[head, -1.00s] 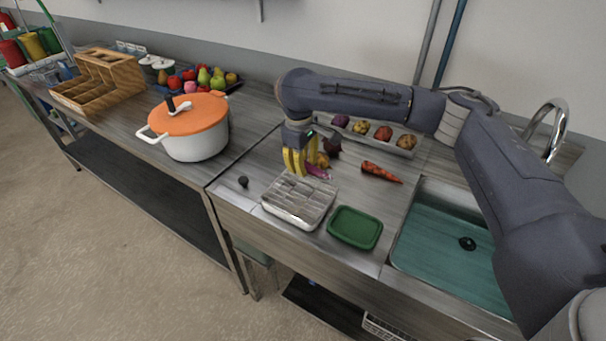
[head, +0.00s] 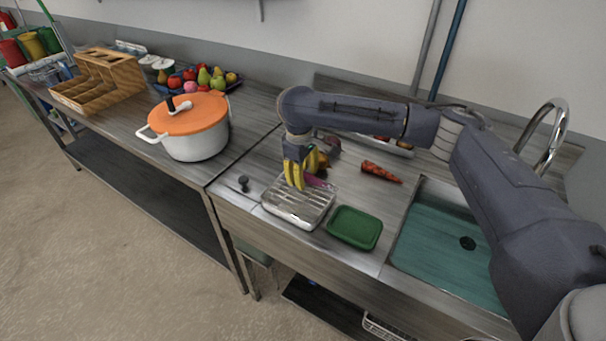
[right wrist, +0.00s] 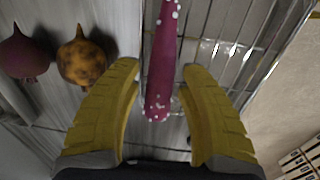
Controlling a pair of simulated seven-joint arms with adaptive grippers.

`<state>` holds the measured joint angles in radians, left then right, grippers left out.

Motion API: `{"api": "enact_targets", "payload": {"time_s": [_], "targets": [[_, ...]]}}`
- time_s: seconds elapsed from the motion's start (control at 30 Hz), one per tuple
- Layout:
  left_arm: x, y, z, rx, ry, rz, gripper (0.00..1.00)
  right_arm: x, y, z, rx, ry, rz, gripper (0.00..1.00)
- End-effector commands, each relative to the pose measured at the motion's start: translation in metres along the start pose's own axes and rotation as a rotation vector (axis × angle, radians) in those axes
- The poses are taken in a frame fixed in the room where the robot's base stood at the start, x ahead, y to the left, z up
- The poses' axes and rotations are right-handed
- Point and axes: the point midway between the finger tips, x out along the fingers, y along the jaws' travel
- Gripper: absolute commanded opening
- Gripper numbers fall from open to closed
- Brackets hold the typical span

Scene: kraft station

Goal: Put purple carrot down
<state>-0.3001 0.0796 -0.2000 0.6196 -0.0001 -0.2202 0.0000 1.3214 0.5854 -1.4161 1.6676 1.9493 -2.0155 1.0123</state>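The purple carrot (right wrist: 162,50), speckled with white, lies between the two yellow fingers of my right gripper (head: 294,182) in the right wrist view. A narrow gap shows on each side of it, so the gripper looks open around it. In the head view the purple carrot (head: 317,181) shows just right of the fingers, at the far edge of the metal wire-rack tray (head: 297,208). The rack's wires (right wrist: 225,45) show behind the carrot in the wrist view; I cannot tell whether it rests on them. My left gripper is out of view.
A dark beet (right wrist: 22,55) and a yellow mottled root (right wrist: 83,62) sit beside the gripper. A red-orange carrot (head: 381,172), green tray (head: 355,227) and sink (head: 445,250) lie to the right. An orange-lidded pot (head: 190,125) stands left. The counter's front edge is close.

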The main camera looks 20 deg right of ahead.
Motion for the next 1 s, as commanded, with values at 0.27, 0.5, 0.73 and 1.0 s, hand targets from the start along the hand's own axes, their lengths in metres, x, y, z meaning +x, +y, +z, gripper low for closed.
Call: {"api": "enact_targets", "payload": {"time_s": [0.27,0.5,0.73,1.0], "targets": [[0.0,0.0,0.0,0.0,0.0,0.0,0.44,0.0,0.0,0.0,0.0,-0.001,-0.001,0.47],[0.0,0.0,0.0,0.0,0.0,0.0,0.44,-0.015,0.001,0.0,-0.002,0.002,0.001,0.47],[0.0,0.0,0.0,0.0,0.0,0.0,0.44,-0.052,0.001,0.0,-0.001,0.002,0.002,0.47],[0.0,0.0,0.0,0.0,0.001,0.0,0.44,-0.092,0.001,0.0,-0.001,0.001,0.002,0.47]]}}
